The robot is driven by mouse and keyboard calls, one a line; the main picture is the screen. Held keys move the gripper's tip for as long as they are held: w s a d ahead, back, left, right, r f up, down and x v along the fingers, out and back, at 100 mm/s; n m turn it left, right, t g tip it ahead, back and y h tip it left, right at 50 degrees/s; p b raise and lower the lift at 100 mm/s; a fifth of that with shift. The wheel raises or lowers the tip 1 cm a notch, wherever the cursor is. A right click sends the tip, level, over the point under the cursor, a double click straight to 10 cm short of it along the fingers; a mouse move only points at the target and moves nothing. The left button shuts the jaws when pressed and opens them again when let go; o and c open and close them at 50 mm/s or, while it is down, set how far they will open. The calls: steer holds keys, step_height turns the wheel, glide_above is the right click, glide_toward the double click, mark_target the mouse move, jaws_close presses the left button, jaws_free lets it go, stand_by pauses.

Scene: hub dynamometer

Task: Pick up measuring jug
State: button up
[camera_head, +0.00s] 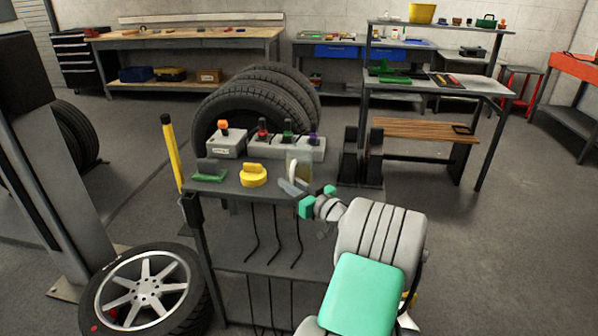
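A small pale, translucent upright vessel (303,170), which looks like the measuring jug, stands near the right back of the dark cart top (228,188). A whitish curved part shows at its left side; I cannot tell whether it is the handle. My gripper (291,187), with grey fingers and green parts on the wrist, reaches in from the lower right. Its fingers are just in front of the vessel and overlap its lower part in the picture. I cannot tell whether they touch it or how far apart they are.
A yellow knobbed object (253,176) and a green-based block (209,171) sit left of the vessel. Grey boxes with coloured knobs (285,147) stand behind. A yellow pole (171,152) rises at the cart's left. Tyres (245,104) stand behind; a wheel (146,292) leans at lower left.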

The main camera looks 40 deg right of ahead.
steer(key=shift+w, duration=1.1)
jaws_close()
stand_by(0.5)
